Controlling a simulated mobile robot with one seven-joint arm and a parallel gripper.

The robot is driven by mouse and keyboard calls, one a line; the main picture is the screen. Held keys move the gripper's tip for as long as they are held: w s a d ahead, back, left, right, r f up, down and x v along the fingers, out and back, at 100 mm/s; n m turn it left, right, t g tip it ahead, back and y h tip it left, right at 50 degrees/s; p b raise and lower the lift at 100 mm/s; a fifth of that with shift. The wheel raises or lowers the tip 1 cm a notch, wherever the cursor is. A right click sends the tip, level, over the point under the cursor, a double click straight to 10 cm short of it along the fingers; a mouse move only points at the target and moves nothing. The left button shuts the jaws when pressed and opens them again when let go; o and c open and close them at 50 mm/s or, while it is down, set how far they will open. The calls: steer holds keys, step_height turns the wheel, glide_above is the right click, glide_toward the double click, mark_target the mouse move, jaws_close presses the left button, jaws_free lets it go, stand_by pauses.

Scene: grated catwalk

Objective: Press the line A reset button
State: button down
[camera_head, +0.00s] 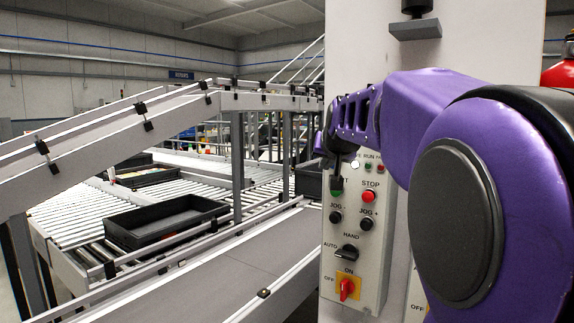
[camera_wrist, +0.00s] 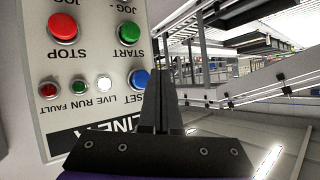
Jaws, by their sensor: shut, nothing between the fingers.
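The grey control panel (camera_head: 375,250) is fixed to a pale column on the right of the head view. The wrist view shows it upside down, with the blue reset button (camera_wrist: 138,78) beside a dark label reading "LINE" (camera_wrist: 92,138); the letter after it is partly hidden. My gripper (camera_wrist: 160,70) is shut and empty, with its fingertips beside the blue button in the picture. I cannot tell whether they touch it. In the head view my gripper (camera_head: 337,184) hangs in front of the panel's upper left, and the blue button is hidden.
The panel also has a red STOP button (camera_head: 368,197), a green START button (camera_wrist: 129,32), lamps (camera_wrist: 78,87), a black selector (camera_head: 347,252) and a red switch (camera_head: 346,289). Part of a second panel (camera_head: 417,299) shows at right. Conveyors (camera_head: 235,250) with a black tray (camera_head: 165,222) fill the left.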

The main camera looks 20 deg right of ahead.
steer(key=s+a+b, duration=0.1)
steer(key=s+a, duration=0.1)
steer(key=a, duration=0.1)
steer(key=shift+s, duration=0.2)
stand_by(0.6)
